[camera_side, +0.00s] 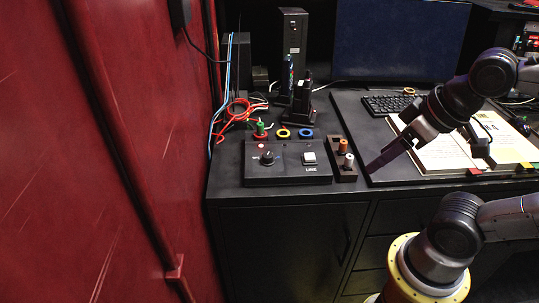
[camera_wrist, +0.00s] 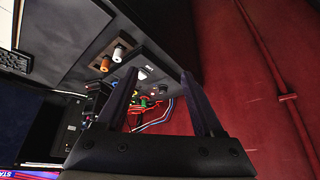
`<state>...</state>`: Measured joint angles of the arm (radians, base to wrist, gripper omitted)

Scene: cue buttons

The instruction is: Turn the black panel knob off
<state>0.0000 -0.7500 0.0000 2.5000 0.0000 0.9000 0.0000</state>
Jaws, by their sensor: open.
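The black panel knob (camera_side: 267,158) sits on the left part of a low black panel (camera_side: 285,180), beside a small red light (camera_side: 262,146). A square white button (camera_side: 309,158) marked LINE is on the panel's right part. My gripper (camera_wrist: 160,75) is open and empty, its two dark fingers spread in the wrist view. In the side view it is to the right of the panel, apart from the knob and above the desk mat. In the wrist view the white button (camera_wrist: 141,73) shows between the fingers; I cannot clearly make out the knob there.
A small holder with an orange-topped peg (camera_side: 343,146) and a white-topped peg (camera_side: 348,161) stands between panel and gripper. Coloured rings, cables and a green peg (camera_side: 260,129) lie behind the panel. An open book (camera_side: 440,155) is at right; a red wall (camera_side: 110,150) is at left.

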